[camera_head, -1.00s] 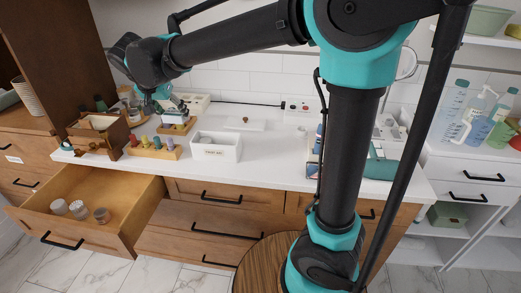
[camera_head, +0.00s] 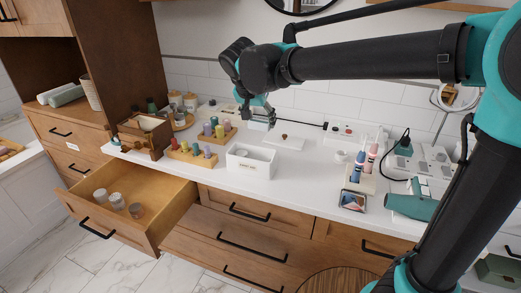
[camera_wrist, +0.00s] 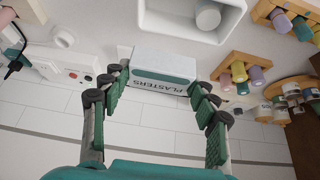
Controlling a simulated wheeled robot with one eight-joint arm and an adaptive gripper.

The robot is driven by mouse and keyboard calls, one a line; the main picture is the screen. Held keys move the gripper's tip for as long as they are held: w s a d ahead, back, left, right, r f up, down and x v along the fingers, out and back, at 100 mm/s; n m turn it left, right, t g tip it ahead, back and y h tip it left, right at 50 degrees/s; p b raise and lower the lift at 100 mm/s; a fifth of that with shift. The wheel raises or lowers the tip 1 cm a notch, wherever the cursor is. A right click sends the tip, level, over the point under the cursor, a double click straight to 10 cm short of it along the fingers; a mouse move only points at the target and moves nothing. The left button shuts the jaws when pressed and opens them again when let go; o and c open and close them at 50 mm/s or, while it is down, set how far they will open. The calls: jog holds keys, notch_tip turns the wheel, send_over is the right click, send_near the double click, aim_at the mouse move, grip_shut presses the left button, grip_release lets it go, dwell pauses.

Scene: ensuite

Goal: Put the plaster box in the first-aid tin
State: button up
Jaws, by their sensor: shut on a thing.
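The plaster box (camera_wrist: 163,68), white and green with the word PLASTERS, is between my gripper's fingers (camera_wrist: 160,85) in the wrist view. My gripper (camera_head: 262,122) is shut on it. In the head view the gripper hangs above the counter, behind the tin, and the box is hard to make out. The first-aid tin (camera_head: 250,168) is an open white box with a small front label, standing on the counter. It shows at the top of the wrist view (camera_wrist: 150,22), apart from the plaster box, with a white roll (camera_wrist: 208,15) inside.
A white lid with a knob (camera_head: 285,137) lies behind and right of the tin. Racks of coloured bottles (camera_head: 192,154) stand left. A wooden box (camera_head: 145,135) is further left. An open drawer (camera_head: 130,205) juts out in front. A hairdryer (camera_head: 415,203) lies right.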

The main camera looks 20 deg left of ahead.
notch_tip(320, 180, down, 11)
jog(key=shift+r, duration=0.1)
dwell(0.3)
jog(key=shift+f, duration=0.2)
jog(key=shift+f, duration=0.35)
jog(key=shift+f, duration=0.1)
jog(key=o, duration=0.9)
jog(key=shift+o, duration=0.2)
